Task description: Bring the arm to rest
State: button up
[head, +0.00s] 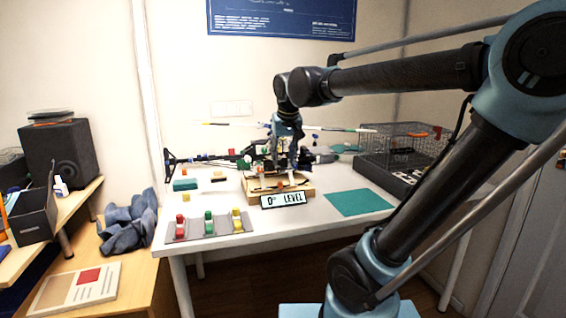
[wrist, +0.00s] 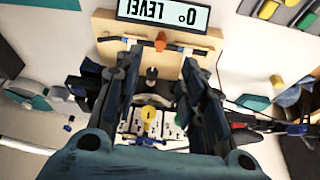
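My arm reaches in from the right in the head view, and my gripper (head: 279,171) points down over a wooden stand (head: 308,188) on the white table. In the wrist view my gripper (wrist: 160,62) has its two fingers spread well apart with nothing held between them. The wooden stand (wrist: 103,28) lies below the fingers, with a display (wrist: 163,12) reading "0° LEVEL" on its edge. An orange piece (wrist: 160,41) and a yellow round-topped part (wrist: 149,116) show between the fingers, lower down. Whether the fingers touch the stand is unclear.
A grey tray (head: 182,238) with red, green and yellow pieces lies at the table's front left. A teal mat (head: 358,203) lies to the right. A wire cage (head: 400,143) stands at the back right. A dark frame with long thin arms stands behind my gripper.

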dwell(0.3)
jog(key=s+d+f+m+g+h, duration=0.1)
jog(key=s+d+f+m+g, duration=0.1)
jog(key=s+d+f, duration=1.6)
notch_tip(320, 180, down, 4)
jog(key=shift+s+d+r, duration=0.15)
jog(key=shift+s+d, duration=0.05)
jog(key=shift+s, duration=0.25)
jog(key=shift+w+f, duration=0.2)
jog(key=shift+w, duration=0.3)
jog(key=shift+s, duration=0.1)
jog(key=shift+c, duration=0.4)
